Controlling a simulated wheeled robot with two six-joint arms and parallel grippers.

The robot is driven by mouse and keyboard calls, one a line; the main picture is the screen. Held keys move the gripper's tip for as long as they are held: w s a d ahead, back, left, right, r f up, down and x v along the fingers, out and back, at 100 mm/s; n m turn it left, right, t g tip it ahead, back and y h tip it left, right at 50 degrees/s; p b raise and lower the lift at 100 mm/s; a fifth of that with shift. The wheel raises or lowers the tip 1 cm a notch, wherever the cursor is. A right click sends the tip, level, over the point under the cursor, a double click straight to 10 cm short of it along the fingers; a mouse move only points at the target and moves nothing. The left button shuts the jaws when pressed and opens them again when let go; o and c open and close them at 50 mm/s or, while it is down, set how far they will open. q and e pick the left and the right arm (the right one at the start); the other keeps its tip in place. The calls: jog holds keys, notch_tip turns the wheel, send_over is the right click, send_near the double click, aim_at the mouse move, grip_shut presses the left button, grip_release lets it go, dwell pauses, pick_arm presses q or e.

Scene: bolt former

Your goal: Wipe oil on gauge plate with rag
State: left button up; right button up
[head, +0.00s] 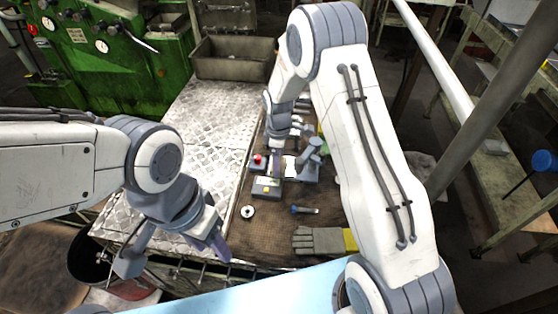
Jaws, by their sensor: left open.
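My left gripper (175,255) is open and empty over the front left of the bench, with its two fingers wide apart. My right gripper (283,150) is further back over the dark mat, pointing down beside a small grey stand (309,163). Its fingertips are too small and partly covered to tell if they are open or hold anything. A small white patch (291,167) lies right by it; I cannot tell whether this is the rag or the gauge plate. No oil can be made out. My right arm hides part of the mat.
Bare tread plate (205,135) lies left. A metal bin (235,58) stands behind.

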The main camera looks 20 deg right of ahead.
jog(key=shift+f+b, duration=0.45)
jog(key=shift+f, duration=0.2)
jog(key=shift+r, duration=0.1)
